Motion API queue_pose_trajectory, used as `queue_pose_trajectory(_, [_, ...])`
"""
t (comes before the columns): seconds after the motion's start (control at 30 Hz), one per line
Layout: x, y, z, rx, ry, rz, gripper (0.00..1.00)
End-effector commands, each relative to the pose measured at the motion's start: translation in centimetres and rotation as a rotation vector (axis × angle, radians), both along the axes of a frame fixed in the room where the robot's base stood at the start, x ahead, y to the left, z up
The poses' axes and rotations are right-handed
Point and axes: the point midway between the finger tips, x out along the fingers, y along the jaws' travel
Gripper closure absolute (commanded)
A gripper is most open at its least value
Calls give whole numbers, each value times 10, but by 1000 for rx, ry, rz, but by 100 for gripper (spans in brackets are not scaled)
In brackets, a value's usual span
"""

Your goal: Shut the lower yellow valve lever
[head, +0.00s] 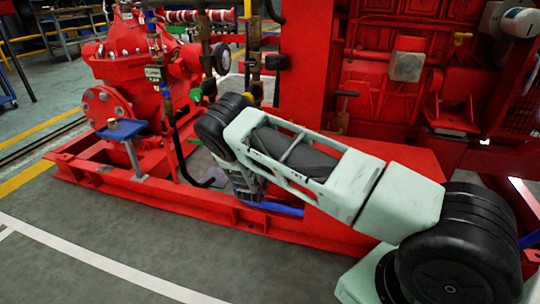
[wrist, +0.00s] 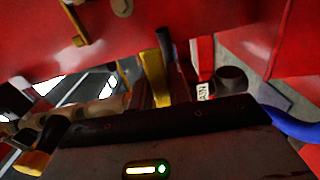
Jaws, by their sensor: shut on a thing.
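In the wrist view, a yellow lever (wrist: 152,78) stands up between the fingers of my gripper (wrist: 161,88). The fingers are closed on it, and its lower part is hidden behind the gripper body. In the head view my arm reaches down beside the red pumpset, and its own links hide the gripper and the held lever. Small yellow parts (head: 257,92) show on the vertical pipes above my arm. I cannot tell which of them is a valve lever.
A red frame wall (wrist: 215,30) spans the top of the wrist view, close above the fingers. A dark pipe end (wrist: 232,78) and a blue hose (wrist: 290,125) lie at right. In the head view the red base rail (head: 200,205) runs below my arm, with open grey floor (head: 90,235) in front.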

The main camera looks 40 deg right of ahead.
Motion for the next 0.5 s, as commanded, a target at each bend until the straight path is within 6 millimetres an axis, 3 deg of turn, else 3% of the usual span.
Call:
queue_pose_trajectory(0.4, [-2, 0, -2, -4, 11, -3, 100])
queue_pose_trajectory(0.43, [-2, 0, -2, -3, 10, -3, 79])
queue_pose_trajectory(0.5, [-2, 0, -2, -3, 10, -3, 60])
